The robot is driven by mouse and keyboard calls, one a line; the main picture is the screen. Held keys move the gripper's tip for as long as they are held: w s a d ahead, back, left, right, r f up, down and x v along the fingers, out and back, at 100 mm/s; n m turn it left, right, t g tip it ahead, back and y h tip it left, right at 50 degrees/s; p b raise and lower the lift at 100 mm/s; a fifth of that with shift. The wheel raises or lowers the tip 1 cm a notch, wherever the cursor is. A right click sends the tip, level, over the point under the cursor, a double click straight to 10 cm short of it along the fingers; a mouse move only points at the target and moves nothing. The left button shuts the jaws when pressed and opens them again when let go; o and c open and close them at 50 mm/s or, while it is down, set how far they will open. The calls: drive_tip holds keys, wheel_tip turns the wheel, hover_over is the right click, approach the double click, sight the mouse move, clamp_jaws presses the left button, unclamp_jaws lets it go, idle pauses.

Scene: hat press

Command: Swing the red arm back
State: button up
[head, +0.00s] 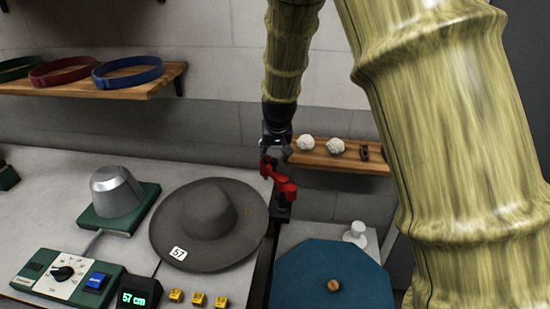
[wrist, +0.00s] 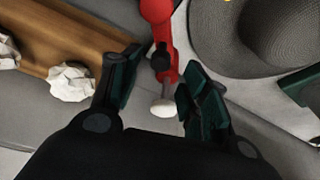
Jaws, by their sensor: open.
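The red arm (head: 285,190) stands at the right edge of the grey worktop in the head view, beside the grey hat. In the wrist view the red arm (wrist: 163,35) comes down from the top middle, with a black joint and a pale rounded knob (wrist: 164,107) at its near end. My gripper (head: 275,152) is over the red arm's far end in the head view. In the wrist view my gripper (wrist: 161,60) is open, its fingers on either side of the arm's end and knob. I see no clear contact; the depth between them is hard to tell.
The grey hat (head: 210,223) lies close left of the red arm. A wooden shelf (head: 340,158) with white lumps is behind, right of my gripper. A blue octagonal top (head: 300,275) is at front right. A control box (head: 65,278) and metal block (head: 115,192) stand left.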

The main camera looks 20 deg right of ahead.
drive_tip(key=shift+v, duration=2)
